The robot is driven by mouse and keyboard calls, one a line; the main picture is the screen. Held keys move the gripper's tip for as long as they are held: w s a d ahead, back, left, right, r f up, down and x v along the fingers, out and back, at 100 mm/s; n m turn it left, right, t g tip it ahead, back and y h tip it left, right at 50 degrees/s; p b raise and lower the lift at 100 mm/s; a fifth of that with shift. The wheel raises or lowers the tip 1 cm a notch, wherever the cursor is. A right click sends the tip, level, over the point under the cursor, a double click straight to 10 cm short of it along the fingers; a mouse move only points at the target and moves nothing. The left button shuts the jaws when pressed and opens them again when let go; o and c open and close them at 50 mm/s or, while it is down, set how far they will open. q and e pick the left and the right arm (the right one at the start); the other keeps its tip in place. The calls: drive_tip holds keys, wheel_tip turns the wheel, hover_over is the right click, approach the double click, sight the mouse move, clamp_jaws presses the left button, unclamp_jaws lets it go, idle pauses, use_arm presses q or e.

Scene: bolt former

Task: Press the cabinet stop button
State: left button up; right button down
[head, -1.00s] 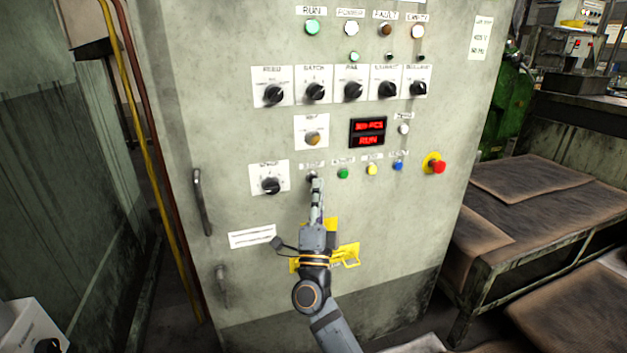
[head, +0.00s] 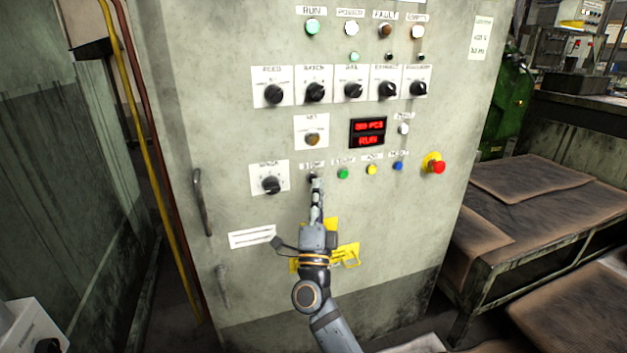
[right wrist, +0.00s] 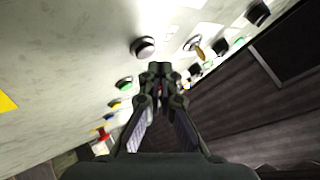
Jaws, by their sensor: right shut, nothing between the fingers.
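The grey cabinet (head: 225,120) stands in front of me with its control panel. The stop button (head: 312,177) is a small dark button under a white label, left of the green button (head: 343,174). My right gripper (head: 317,184) points up at it, shut and empty, with its tips partly covering the button. My left gripper is not in view.
A yellow button (head: 372,169), a blue button (head: 398,166) and a red emergency stop (head: 438,167) continue the row rightward. A selector knob (head: 271,185) is left of the stop button. A door handle (head: 202,202) sticks out at left. A low table (head: 540,230) stands at right.

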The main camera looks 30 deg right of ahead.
drive_tip(key=shift+w+d, duration=0.1)
drive_tip(key=shift+w, duration=0.3)
drive_tip(key=shift+w+d, duration=0.1)
drive_tip(key=shift+w, duration=0.3)
idle(0.5)
idle(0.4)
drive_tip(key=shift+s+a+p, duration=0.2)
drive_tip(key=shift+s+p, duration=0.25)
drive_tip(key=shift+s, duration=0.35)
drive_tip(key=shift+s+a, duration=0.2)
drive_tip(key=shift+s, duration=0.6)
drive_tip(key=shift+s+a, duration=0.2)
drive_tip(key=shift+s, duration=0.65)
drive_tip(key=shift+s+a, duration=0.2)
drive_tip(key=shift+s, duration=0.6)
